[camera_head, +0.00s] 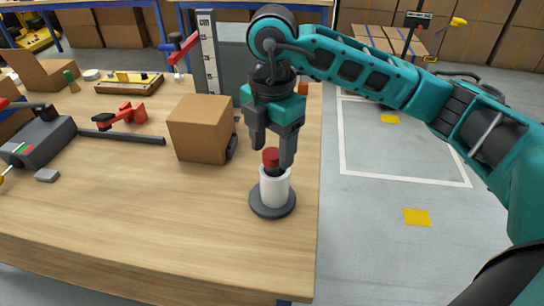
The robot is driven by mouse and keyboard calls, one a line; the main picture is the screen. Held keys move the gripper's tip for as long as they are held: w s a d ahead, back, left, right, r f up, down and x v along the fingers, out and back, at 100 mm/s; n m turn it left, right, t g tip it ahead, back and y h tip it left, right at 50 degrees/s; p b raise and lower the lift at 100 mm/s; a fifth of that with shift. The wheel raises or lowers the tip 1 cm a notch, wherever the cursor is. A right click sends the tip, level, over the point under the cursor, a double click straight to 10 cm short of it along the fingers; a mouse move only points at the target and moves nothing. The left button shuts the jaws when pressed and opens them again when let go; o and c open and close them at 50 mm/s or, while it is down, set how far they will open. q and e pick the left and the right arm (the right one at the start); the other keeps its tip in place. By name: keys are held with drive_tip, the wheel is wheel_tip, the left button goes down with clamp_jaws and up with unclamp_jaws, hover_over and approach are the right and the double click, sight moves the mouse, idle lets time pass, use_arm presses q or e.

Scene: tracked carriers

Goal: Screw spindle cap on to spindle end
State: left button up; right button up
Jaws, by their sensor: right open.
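The spindle (274,186) is a white cylinder standing upright on a round dark base (272,209) near the table's right edge. The red spindle cap (271,158) is at its top; I cannot tell whether it is threaded on. My right gripper (273,155) points down over the spindle. Its fingers are open, one on either side of the red cap, and I see no clear contact. The right finger hides part of the cap's surroundings. My left gripper is out of view.
A cardboard box (202,129) stands left of the spindle on the wooden table (150,205). A white height scale (208,52) stands behind. A red clamp (122,115), a black bar (122,136) and a grey device (38,142) lie left. The table's front is clear.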

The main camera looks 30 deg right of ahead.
drive_tip(key=n+b, duration=0.1)
drive_tip(key=n, duration=0.4)
drive_tip(key=shift+n, duration=0.4)
drive_tip(key=n+b, duration=0.1)
drive_tip(key=n, duration=0.2)
drive_tip(key=shift+f+b, duration=0.1)
drive_tip(key=shift+b, duration=0.25)
drive_tip(key=n+b, duration=0.1)
drive_tip(key=n, duration=0.4)
drive_tip(key=shift+n+b, duration=0.35)
drive_tip(key=shift+n, duration=0.35)
drive_tip(key=n+b, duration=0.1)
drive_tip(key=n, duration=0.4)
drive_tip(key=shift+b, duration=0.4)
drive_tip(key=n+b, duration=0.1)
drive_tip(key=n, duration=0.2)
drive_tip(key=shift+n, duration=0.9)
